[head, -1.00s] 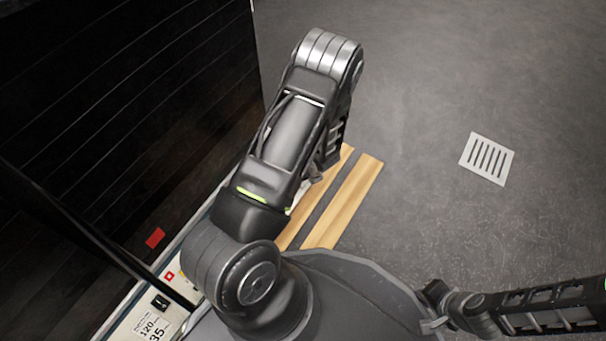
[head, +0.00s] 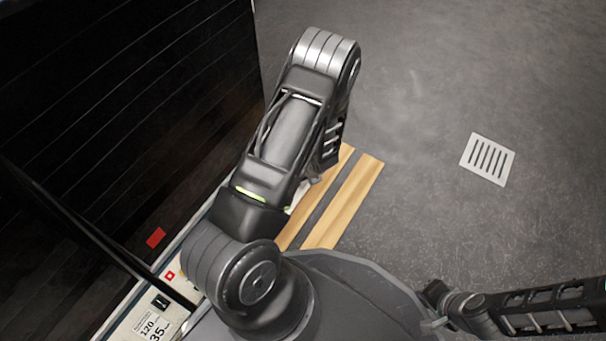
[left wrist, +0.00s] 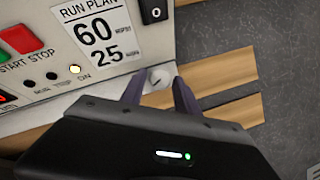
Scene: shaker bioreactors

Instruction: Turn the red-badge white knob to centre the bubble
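A small white knob (left wrist: 160,77) shows in the left wrist view, low at the right end of the pale machine's front panel. My left gripper (left wrist: 157,82) has its two dark fingers apart, one on each side of the knob. I cannot tell whether they touch it. No badge on the knob and no bubble can be made out. In the head view my left arm hides its own gripper and the knob.
The machine's panel (left wrist: 115,65) carries a "60 / 25" run plan label, a red button (left wrist: 20,40) and a black switch (left wrist: 154,10). Wooden slats (head: 343,203) lie beneath. A dark ribbed wall (head: 130,90) stands left. Open floor with a drain grate (head: 487,159) lies right.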

